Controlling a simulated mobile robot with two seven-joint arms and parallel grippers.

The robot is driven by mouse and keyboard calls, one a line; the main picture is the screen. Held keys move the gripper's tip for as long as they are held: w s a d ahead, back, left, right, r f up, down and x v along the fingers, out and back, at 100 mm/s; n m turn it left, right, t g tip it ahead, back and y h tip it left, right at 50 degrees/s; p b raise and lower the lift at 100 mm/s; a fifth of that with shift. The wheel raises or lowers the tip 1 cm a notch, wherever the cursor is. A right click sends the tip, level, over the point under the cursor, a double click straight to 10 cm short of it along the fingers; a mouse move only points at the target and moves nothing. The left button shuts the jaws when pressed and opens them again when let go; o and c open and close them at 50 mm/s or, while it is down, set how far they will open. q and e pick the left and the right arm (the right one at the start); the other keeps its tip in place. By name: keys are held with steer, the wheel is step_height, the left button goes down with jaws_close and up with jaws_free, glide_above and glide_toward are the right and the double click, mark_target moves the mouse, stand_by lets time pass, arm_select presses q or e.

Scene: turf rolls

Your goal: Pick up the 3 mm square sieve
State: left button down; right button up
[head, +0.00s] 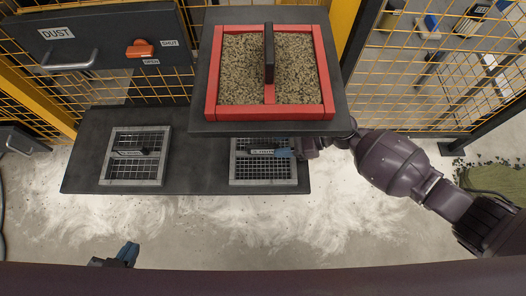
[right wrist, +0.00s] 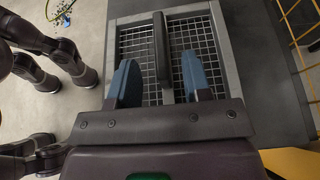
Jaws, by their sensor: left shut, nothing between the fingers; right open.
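Two square metal sieves with wire mesh and dark handles lie on a low dark bench. One sieve (head: 107,158) is at the left, the other sieve (head: 234,168) at the right, partly under a raised platform. The handle labels are too small to read, so I cannot tell which is 3 mm. My right gripper (head: 285,153) is at the right sieve's handle. In the right wrist view the right gripper (right wrist: 158,72) is open, its blue fingers on both sides of the black handle (right wrist: 160,45), apart from it. My left gripper (head: 128,253) is shut and empty near the bottom edge.
A red-framed square tray (head: 212,72) of grain with a dark upright handle stands on the raised dark platform (head: 200,90), close above the right sieve. Yellow mesh fencing (head: 420,80) and a dark DUST panel (head: 110,55) stand behind. White powder covers the floor (head: 200,220).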

mark_target(266, 146)
steer(key=x, duration=0.4)
steer(key=shift+r+b, duration=0.1)
steer(key=shift+b, duration=0.2)
jaws_close()
steer(key=shift+w+r, duration=0.1)
